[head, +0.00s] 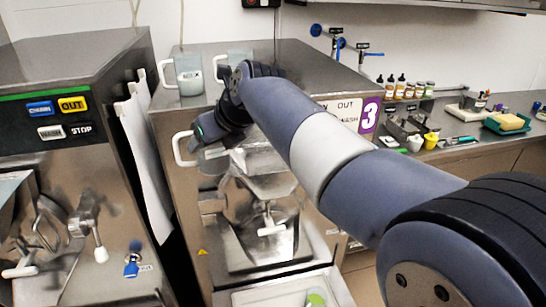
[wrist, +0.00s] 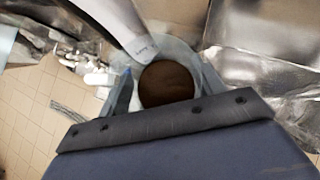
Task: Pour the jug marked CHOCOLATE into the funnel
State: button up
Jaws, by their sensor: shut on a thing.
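My gripper (head: 218,138) is shut on a pale translucent jug (head: 212,167) in front of the freezer marked 3. The jug's white handle (head: 180,150) sticks out to the left. In the wrist view I look into this jug (wrist: 207,90) and see dark brown contents (wrist: 167,84). Its marking cannot be read here. The jug looks about upright in the head view. A steel hopper mouth (head: 266,186), which looks like the funnel, is on the freezer front, just right of and below the jug. My gripper and arm hide part of the jug.
Two other jugs stand on top of freezer 3: one at the front left (head: 189,77) and one behind (head: 237,56). A second freezer (head: 60,150) is on the left. The right counter (head: 455,150) carries bottles, scales and a sponge tray.

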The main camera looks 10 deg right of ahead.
jog(key=shift+w+d+r+m+y, duration=0.2)
jog(key=shift+d+r+m+y, duration=0.25)
jog(key=shift+d+y, duration=0.25)
jog(key=shift+w+d+f+m+y, duration=0.15)
jog(key=shift+d+f+m+y, duration=0.2)
jog(key=shift+d+y, duration=0.3)
jog(key=d+m+y, duration=0.1)
jog(key=y, duration=0.1)
jog(key=d+f+m+y, duration=0.1)
jog(key=y, duration=0.1)
jog(key=d+m+y+b, duration=0.1)
jog(key=y, duration=0.1)
jog(key=shift+w+d+f+m, duration=0.1)
jog(key=shift+w+f+m, duration=0.05)
jog(key=shift+w+m, duration=0.2)
jog(key=shift+d+f+m+y+b, duration=0.1)
jog(key=shift+f+m+y+b, duration=0.25)
jog(key=shift+b, duration=0.7)
jog(key=shift+d+r+b, duration=0.1)
jog(key=shift+r+b, duration=0.15)
jog(key=shift+b, duration=0.25)
jog(key=shift+w+r+t+y+b, duration=0.1)
jog(key=shift+t+y+b, duration=0.2)
jog(key=shift+y+b, duration=0.1)
jog(key=shift+d+r+m, duration=0.2)
jog(key=shift+m, duration=0.2)
